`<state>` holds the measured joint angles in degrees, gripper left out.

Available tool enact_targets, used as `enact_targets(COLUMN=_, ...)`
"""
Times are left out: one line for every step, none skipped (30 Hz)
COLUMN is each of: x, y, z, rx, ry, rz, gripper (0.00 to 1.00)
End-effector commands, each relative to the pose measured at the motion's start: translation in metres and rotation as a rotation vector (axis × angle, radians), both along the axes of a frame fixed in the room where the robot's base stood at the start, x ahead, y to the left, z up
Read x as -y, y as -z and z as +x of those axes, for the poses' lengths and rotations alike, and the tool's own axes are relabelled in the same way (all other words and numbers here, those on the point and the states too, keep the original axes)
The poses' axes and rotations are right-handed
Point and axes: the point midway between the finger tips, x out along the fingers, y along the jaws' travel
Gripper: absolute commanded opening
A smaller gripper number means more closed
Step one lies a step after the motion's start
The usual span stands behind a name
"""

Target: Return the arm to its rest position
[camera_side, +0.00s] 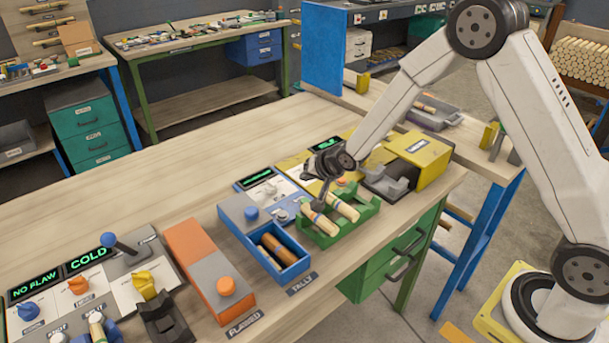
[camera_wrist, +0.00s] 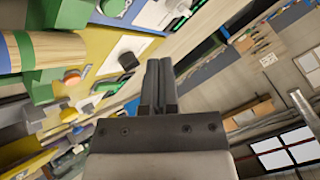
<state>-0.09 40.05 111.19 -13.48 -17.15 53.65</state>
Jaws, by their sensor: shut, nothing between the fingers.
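My gripper (camera_side: 322,194) is low over the far left side of a green rack (camera_side: 345,231) in the side view. Its fingers are shut with nothing between them; they show pressed together in the wrist view (camera_wrist: 160,68). Two pale turned wood pieces lie in the rack, a left one (camera_side: 319,223) and a right one (camera_side: 343,207). In the side view the fingertips overlap the left piece's upper end, and I cannot tell whether they touch it. A pale piece with a blue band (camera_wrist: 12,52) shows at the left edge of the wrist view.
A blue tray (camera_side: 285,273) with brown wood pieces stands left of the rack. An orange-and-grey box (camera_side: 206,264) and a control panel with a blue-knobbed lever (camera_side: 110,240) stand further left. A yellow machine (camera_side: 425,157) stands right. The bench's far left (camera_side: 150,185) is clear.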

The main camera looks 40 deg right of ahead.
Motion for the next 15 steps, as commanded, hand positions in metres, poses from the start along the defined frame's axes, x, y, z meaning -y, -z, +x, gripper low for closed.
enact_targets(x=0.000, y=-0.002, z=-0.002, rx=-0.004, ry=-0.003, rz=-0.006, gripper=0.00)
enact_targets(x=0.001, y=-0.003, z=-0.003, rx=-0.006, ry=-0.006, rz=-0.011, gripper=0.00)
enact_targets(x=0.001, y=-0.004, z=-0.006, rx=-0.013, ry=-0.011, rz=-0.020, gripper=0.00)
enact_targets(x=0.002, y=-0.006, z=-0.009, rx=-0.020, ry=-0.017, rz=-0.029, gripper=0.00)
enact_targets(x=0.002, y=-0.007, z=-0.012, rx=-0.028, ry=-0.022, rz=-0.039, gripper=0.00)
enact_targets(x=0.003, y=-0.010, z=-0.017, rx=-0.038, ry=-0.032, rz=-0.055, gripper=0.00)
enact_targets(x=0.004, y=-0.012, z=-0.022, rx=-0.049, ry=-0.040, rz=-0.068, gripper=0.00)
enact_targets(x=0.005, y=-0.015, z=-0.027, rx=-0.060, ry=-0.050, rz=-0.082, gripper=0.00)
enact_targets(x=0.006, y=-0.018, z=-0.035, rx=-0.079, ry=-0.064, rz=-0.103, gripper=0.00)
enact_targets(x=0.007, y=-0.021, z=-0.041, rx=-0.092, ry=-0.077, rz=-0.120, gripper=0.00)
enact_targets(x=0.007, y=-0.023, z=-0.048, rx=-0.108, ry=-0.092, rz=-0.137, gripper=0.00)
enact_targets(x=0.009, y=-0.027, z=-0.058, rx=-0.130, ry=-0.111, rz=-0.161, gripper=0.00)
enact_targets(x=0.009, y=-0.030, z=-0.066, rx=-0.146, ry=-0.127, rz=-0.178, gripper=0.00)
enact_targets(x=0.010, y=-0.032, z=-0.074, rx=-0.164, ry=-0.144, rz=-0.196, gripper=0.00)
enact_targets(x=0.011, y=-0.036, z=-0.085, rx=-0.188, ry=-0.168, rz=-0.218, gripper=0.00)
